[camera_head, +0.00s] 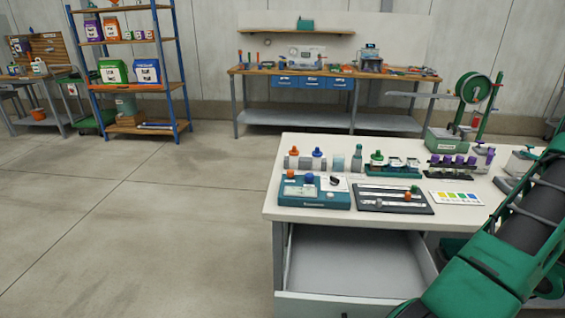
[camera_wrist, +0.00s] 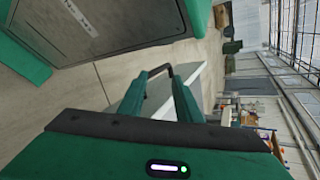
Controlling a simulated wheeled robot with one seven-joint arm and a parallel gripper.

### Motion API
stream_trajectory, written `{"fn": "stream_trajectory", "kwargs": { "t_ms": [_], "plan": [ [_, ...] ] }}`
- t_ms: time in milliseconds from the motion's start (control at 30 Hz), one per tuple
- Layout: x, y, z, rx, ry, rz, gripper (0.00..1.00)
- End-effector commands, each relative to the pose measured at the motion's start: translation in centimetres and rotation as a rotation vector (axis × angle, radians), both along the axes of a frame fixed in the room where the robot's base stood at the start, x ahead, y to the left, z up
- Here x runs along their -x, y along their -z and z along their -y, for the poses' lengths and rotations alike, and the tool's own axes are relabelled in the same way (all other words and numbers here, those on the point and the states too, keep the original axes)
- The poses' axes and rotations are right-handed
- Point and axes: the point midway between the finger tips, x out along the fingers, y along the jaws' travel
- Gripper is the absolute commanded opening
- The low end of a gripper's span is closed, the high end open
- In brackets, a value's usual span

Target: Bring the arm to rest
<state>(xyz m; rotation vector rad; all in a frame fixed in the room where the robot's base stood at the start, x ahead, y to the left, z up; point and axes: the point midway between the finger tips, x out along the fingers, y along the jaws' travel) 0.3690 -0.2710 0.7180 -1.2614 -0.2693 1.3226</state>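My green and dark grey arm (camera_head: 500,250) crosses the lower right of the head view, in front of the bench's right end. My gripper is outside the head view. In the wrist view, my gripper (camera_wrist: 168,72) has two green fingers with dark ends. Nothing shows held between them, and the white bench edge and floor show behind. Whether the dark fingertips meet is unclear. The view is tilted sideways, with a large grey and green body at its upper left.
The white bench (camera_head: 300,213) carries a teal instrument (camera_head: 313,198), a dark tray (camera_head: 385,207), a color card (camera_head: 455,198) and several bottles. Its drawer (camera_head: 355,268) stands open and looks empty. A shelf rack (camera_head: 137,85) and workbench (camera_head: 330,70) stand behind. Floor at left is clear.

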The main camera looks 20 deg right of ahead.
Motion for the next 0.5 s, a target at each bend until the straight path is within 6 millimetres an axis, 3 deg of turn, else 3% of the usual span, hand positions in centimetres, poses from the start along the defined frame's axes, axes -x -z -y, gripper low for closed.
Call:
{"fn": "stream_trajectory", "kwargs": {
  "t_ms": [500],
  "plan": [
    [-4.3,-9.4,-0.9,0.352,-0.263,-0.285,0.31]
  ]
}}
